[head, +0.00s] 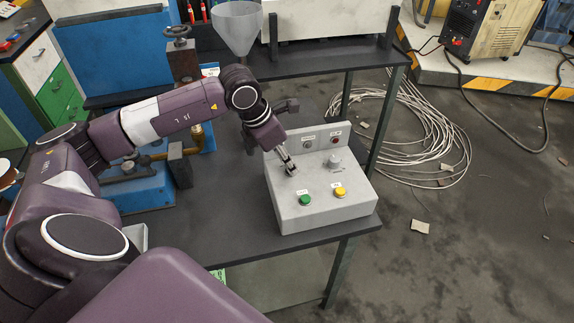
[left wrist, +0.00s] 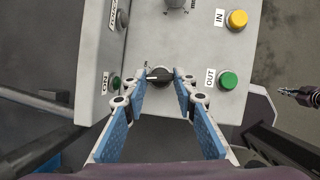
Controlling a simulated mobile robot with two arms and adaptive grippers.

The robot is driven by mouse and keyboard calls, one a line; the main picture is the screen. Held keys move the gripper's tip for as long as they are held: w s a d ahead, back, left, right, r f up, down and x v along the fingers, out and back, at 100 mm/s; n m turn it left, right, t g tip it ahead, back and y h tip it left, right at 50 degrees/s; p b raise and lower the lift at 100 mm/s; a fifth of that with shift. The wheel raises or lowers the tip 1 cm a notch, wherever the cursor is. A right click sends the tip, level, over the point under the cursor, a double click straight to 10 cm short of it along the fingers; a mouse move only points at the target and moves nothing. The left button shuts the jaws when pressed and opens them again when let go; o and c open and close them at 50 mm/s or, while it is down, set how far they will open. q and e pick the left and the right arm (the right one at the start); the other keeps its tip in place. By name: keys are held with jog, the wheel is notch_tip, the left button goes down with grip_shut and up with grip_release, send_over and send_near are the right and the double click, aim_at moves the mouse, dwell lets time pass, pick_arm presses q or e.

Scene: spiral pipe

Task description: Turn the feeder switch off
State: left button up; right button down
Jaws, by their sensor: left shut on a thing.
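A grey control box stands on the dark table, with two rotary knobs, buttons and small labels. My left gripper (head: 290,171) reaches down onto the knob nearer the box's left side. In the left wrist view that knob (left wrist: 158,76) is black with a white mark pointing left. The blue-padded fingers of my left gripper (left wrist: 160,85) are closed on the knob from both sides. In the head view the fingers hide it. I cannot read which knob is labelled feeder. What looks like my right gripper (left wrist: 301,96) shows at the right edge of the wrist view, too small to judge.
A green button (head: 305,200) and a yellow button (head: 341,192) are close by on the box top. The other knob (head: 333,161) is grey. A funnel (head: 237,24) is behind, and coiled cable (head: 425,130) lies on the floor right of the table.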

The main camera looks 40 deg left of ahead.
pick_arm(q)
jog(key=n+b, duration=0.1)
jog(key=n, duration=0.1)
jog(key=n+y+b, duration=0.1)
jog(key=shift+d+n+t, duration=0.2)
jog(key=shift+n+t, duration=0.1)
jog(key=shift+n, duration=0.1)
jog(key=shift+n+y+b, duration=0.4)
jog(key=shift+n+b, duration=0.05)
jog(key=shift+n, duration=0.05)
jog(key=o, duration=1.1)
jog(key=shift+s, duration=0.1)
jog(key=shift+r, duration=0.25)
jog(key=v, duration=1.1)
jog(key=shift+s+r, duration=0.1)
jog(key=shift+r, duration=0.2)
